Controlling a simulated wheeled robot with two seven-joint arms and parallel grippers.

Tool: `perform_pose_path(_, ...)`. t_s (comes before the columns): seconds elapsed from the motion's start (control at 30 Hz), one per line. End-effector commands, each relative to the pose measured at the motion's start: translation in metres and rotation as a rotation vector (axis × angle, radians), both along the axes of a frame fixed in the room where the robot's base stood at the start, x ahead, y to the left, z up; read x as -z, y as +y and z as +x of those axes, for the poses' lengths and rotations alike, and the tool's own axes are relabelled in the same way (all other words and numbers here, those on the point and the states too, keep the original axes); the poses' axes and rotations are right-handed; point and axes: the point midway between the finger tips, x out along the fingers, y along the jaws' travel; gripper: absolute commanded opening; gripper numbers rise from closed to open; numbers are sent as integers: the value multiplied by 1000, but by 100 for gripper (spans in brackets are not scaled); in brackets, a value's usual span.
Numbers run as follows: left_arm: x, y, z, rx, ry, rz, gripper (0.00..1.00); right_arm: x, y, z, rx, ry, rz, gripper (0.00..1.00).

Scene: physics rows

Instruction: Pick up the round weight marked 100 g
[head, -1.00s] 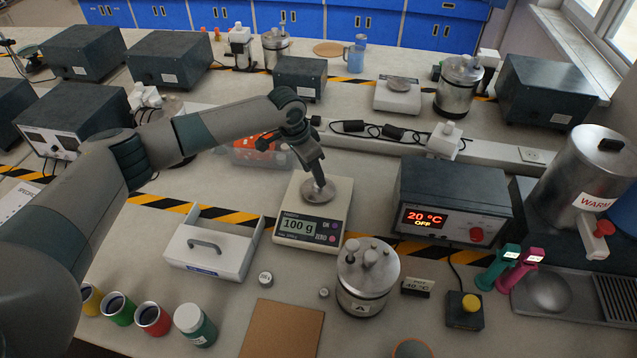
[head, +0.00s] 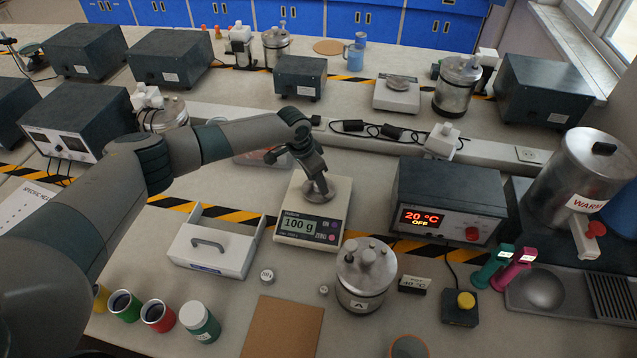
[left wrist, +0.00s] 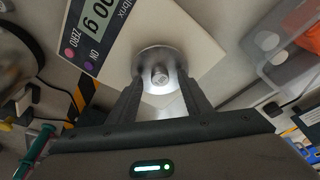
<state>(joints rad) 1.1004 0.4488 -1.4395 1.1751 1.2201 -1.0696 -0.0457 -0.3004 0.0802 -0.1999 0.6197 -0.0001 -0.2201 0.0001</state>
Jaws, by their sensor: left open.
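The digital scale (head: 310,228) stands mid-bench and its display reads 100 g. In the left wrist view a small round metal weight (left wrist: 160,74) stands on the scale's round steel pan (left wrist: 152,55); its marking is too small to read. My left gripper (head: 318,188) points down over the pan and hides the weight in the head view. In the left wrist view its two fingers (left wrist: 161,86) are open, one on each side of the weight, with gaps visible. My right gripper is not in view.
Two small round weights, one larger (head: 267,276) and one smaller (head: 323,290), stand on the bench in front. A white tray with a handle (head: 225,262) is left of the scale, a metal canister (head: 362,296) in front right, a temperature unit (head: 450,195) to the right.

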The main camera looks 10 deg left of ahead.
Motion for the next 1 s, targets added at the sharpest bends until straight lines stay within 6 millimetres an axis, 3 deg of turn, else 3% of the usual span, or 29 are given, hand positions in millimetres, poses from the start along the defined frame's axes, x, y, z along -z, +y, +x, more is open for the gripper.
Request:
perform_pose_path(0.57, 5, 0, 1, -1, -1, 0, 45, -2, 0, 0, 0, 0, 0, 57)
perform_pose_path(0.77, 5, 0, 1, -1, -1, 0, 0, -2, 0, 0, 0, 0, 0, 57)
perform_pose_path(1.0, 5, 0, 2, -1, -1, 0, 0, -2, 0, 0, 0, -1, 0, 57)
